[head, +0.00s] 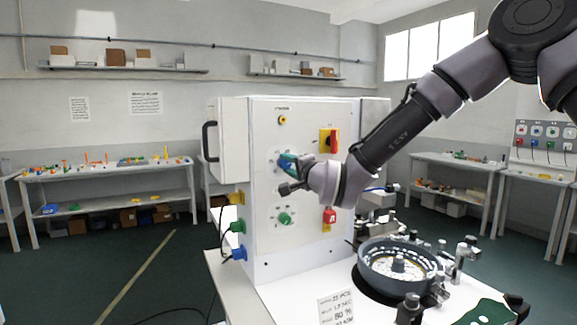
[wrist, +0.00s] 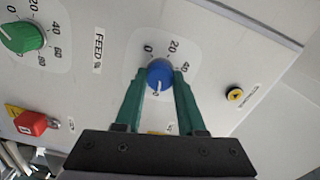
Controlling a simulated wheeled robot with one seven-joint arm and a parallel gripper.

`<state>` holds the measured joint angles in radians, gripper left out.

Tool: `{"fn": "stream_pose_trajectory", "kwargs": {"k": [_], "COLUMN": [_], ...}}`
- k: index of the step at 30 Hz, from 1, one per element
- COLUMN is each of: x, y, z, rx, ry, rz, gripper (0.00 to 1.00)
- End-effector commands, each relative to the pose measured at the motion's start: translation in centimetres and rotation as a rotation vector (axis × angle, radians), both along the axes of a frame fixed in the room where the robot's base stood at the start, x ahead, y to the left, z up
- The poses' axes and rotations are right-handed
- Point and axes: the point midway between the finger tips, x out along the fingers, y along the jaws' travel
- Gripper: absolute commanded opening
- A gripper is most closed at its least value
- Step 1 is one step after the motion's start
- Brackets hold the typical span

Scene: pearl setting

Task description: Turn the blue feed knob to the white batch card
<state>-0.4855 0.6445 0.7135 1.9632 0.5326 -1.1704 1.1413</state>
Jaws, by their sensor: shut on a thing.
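The blue feed knob (wrist: 160,72) sits on the white panel, and my gripper (wrist: 160,80) is shut on it with one green finger on each side. Its white mark points down in the wrist view. The white batch card (head: 341,308) stands at the front of the table; one line reads "80 %", the other lines are small.
A red-and-yellow switch (head: 329,141) is close to my gripper. A grey round bowl (head: 398,266) with metal fittings stands right of the cabinet (head: 262,225).

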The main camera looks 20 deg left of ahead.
Motion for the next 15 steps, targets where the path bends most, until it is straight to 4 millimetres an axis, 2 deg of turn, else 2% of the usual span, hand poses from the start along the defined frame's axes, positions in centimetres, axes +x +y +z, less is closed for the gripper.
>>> {"fn": "stream_pose_trajectory", "kwargs": {"k": [15], "x": [-0.02], "y": [-0.04], "z": [-0.22], "rx": [0.038], "ry": [0.056], "rz": [0.0], "gripper": [0.0]}}
